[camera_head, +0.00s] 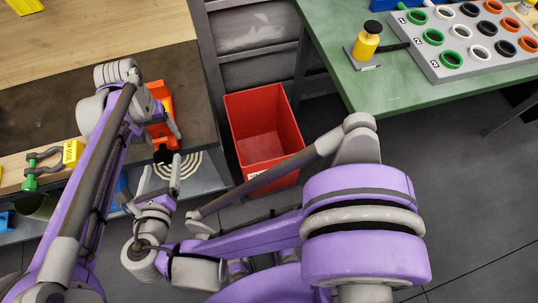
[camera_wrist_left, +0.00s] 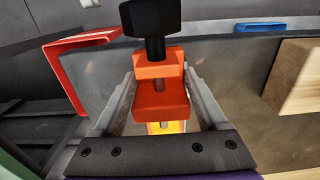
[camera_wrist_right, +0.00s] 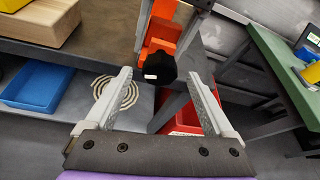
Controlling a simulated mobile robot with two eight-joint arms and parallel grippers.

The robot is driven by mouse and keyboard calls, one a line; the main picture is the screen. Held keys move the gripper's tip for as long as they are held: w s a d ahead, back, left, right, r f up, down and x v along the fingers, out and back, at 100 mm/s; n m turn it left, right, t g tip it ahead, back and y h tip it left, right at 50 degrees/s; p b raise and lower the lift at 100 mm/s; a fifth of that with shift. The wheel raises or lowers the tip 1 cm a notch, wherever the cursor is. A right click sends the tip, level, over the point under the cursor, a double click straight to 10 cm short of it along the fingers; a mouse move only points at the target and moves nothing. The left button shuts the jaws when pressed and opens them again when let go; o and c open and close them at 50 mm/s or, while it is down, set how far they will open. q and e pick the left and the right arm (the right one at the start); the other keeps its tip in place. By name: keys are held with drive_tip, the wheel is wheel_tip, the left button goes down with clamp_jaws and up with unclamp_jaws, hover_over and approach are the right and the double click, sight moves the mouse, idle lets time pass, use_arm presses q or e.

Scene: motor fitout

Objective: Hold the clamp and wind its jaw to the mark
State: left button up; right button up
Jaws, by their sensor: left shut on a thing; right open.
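The clamp is orange with a black knob. In the head view the clamp (camera_head: 158,98) stands at the front edge of the brown bench, with my left gripper (camera_head: 172,122) at it. In the left wrist view my left gripper (camera_wrist_left: 160,100) is shut on the orange body (camera_wrist_left: 162,95), and the black knob (camera_wrist_left: 152,17) and its screw stick out beyond. In the right wrist view my right gripper (camera_wrist_right: 160,95) is open and empty, with the black knob (camera_wrist_right: 160,66) ahead, between the fingers' lines. The mark is not clear in any view.
A red bin (camera_head: 262,125) stands on the floor right of the bench. A lower grey shelf carries cream rings (camera_wrist_right: 118,92) and a blue tray (camera_wrist_right: 36,88).

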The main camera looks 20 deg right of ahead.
drive_tip(key=s+d+f+m+g, duration=0.1)
drive_tip(key=s+d+m+g, duration=0.1)
drive_tip(key=d+m, duration=0.8)
drive_tip(key=s+d+f+m+g+y, duration=0.1)
drive_tip(key=d+f+m+g, duration=0.1)
drive_tip(key=d+m, duration=0.9)
drive_tip(key=s+d+f+m+g, duration=0.1)
drive_tip(key=d+m+g, duration=0.3)
drive_tip(key=d+m, duration=0.6)
drive_tip(key=shift+s+d+f+m+y, duration=0.3)
drive_tip(key=shift+s+m, duration=0.55)
drive_tip(key=shift+m, duration=1.15)
drive_tip(key=shift+w+a, duration=0.1)
